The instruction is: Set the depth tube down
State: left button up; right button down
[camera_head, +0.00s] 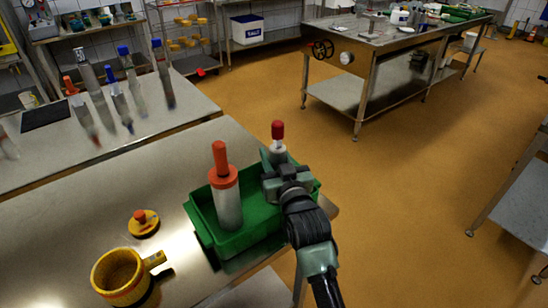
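A grey tube with a red cap (278,133) stands upright at the back right of the green crate (240,240). My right gripper (277,171) is at this tube and appears closed around it. The gripper hides the tube's lower part, so I cannot tell whether it touches the crate floor. A second tube, pale with an orange collar and knob (225,180), stands upright in the left part of the crate, apart from the gripper. I cannot tell by look which is called the depth tube. My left gripper is not in view.
A yellow mug (118,278) and a yellow lid with an orange knob (143,222) sit left of the crate on the steel table (60,222). Several blue- and orange-topped tubes stand on the bench behind (170,125).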

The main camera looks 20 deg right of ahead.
jog(key=c, duration=1)
grip_release()
jog(key=shift+f, duration=0.1)
jog(key=shift+o, duration=0.2)
jog(key=shift+s, duration=0.15)
jog(key=s+b, duration=0.1)
jog(key=s, duration=1)
jog(key=shift+s+b, duration=0.3)
jog(key=shift+s, duration=0.1)
